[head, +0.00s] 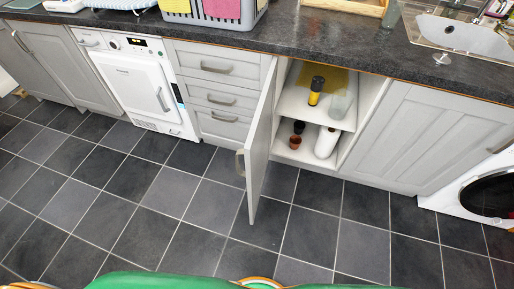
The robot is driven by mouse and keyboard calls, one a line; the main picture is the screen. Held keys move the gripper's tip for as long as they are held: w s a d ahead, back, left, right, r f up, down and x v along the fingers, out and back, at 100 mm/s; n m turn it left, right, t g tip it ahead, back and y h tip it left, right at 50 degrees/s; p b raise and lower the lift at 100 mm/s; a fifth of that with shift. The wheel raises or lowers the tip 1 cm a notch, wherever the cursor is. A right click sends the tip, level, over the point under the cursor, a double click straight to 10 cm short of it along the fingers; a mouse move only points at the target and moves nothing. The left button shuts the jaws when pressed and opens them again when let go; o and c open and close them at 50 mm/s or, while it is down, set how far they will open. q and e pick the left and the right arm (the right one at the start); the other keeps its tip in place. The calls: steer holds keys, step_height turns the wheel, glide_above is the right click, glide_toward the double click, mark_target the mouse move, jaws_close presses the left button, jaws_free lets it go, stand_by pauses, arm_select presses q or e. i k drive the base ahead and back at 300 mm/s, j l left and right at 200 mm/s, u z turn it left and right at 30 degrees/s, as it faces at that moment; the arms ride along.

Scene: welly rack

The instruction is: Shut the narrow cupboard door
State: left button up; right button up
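The narrow cupboard door (261,147) is light grey and stands wide open. It is hinged at the left side of the open cupboard (351,146) and sticks out into the room over the floor. Its metal handle (240,163) is near the free edge, on the left-facing side. Inside, a yellow and black container (316,91) and a clear vessel (340,104) stand on the upper shelf. A white cylinder (326,142) and small brown and dark pots (295,142) are on the lower level. Neither of my grippers is in view.
Drawers (222,98) and a white appliance (136,84) lie left of the door. A closed grey cupboard (425,140) and a washing machine (476,199) are to the right. The dark worktop (315,40) runs above. The tiled floor (180,215) before the units is clear.

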mark_target(256, 150)
steer(key=i+j+z, duration=0.25)
steer(key=j+z, duration=0.2)
steer(key=j, duration=0.25)
steer(key=i+j+z, duration=0.25)
steer(key=j, duration=0.15)
steer(key=j+z, duration=0.25)
steer(key=j, duration=0.15)
